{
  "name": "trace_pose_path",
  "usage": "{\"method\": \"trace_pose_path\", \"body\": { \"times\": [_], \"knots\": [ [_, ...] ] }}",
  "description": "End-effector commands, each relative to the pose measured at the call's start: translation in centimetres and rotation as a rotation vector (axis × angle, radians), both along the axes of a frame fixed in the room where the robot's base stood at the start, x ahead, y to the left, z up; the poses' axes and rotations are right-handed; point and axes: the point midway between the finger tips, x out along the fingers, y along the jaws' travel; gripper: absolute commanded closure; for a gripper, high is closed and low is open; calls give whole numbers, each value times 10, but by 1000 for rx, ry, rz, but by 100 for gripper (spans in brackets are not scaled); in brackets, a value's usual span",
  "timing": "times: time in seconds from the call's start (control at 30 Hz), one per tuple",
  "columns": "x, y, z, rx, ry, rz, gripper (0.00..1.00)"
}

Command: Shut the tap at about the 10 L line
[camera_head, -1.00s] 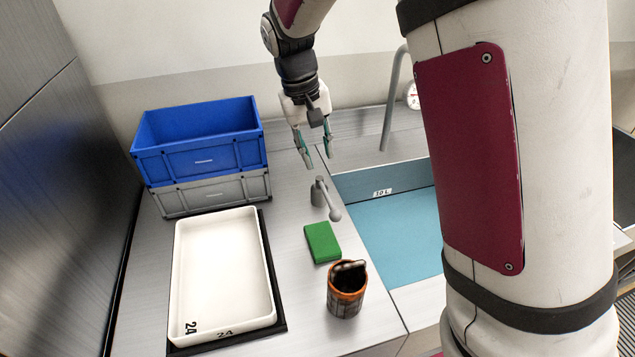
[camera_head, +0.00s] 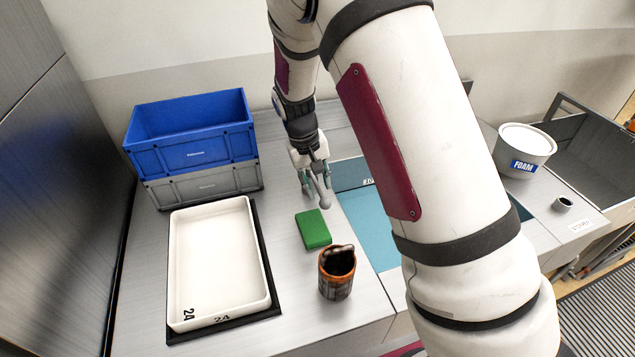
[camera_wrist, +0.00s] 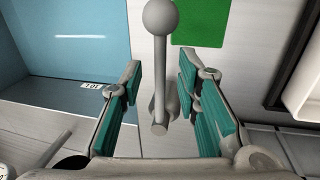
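The tap lever (camera_head: 324,199) is grey with a ball end and stands on the counter beside the sink. In the wrist view the tap lever (camera_wrist: 172,60) lies between my gripper's two fingers, with gaps on both sides. My gripper (camera_head: 318,190) is open around it, and its teal pads also show in the wrist view (camera_wrist: 157,100). The sink (camera_head: 372,228) holds blue water. The 10 L label (camera_head: 369,181) is on its far wall and shows upside down in the wrist view (camera_wrist: 91,86). My arm hides much of the sink and the spout.
A green sponge (camera_head: 313,230) and an orange-rimmed cup (camera_head: 337,284) stand near the tap. A white tray (camera_head: 181,265) and stacked blue and grey crates (camera_head: 190,155) are at left. A FOAM bucket (camera_head: 523,160) is at right.

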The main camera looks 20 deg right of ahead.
Motion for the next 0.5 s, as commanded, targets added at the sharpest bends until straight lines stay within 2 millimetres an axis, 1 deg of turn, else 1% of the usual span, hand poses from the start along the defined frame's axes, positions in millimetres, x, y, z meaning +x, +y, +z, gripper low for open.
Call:
{"method": "trace_pose_path", "body": {
  "times": [0.27,0.3,0.37,0.4,0.43,0.5],
  "knots": [
    [0,0,-2,0,0,1,70],
    [0,0,-2,0,0,1,72],
    [0,0,-2,0,0,1,86],
    [0,0,-2,0,0,1,95],
    [0,0,-2,0,0,1,100],
    [0,0,-2,0,0,1,100]
  ]
}}
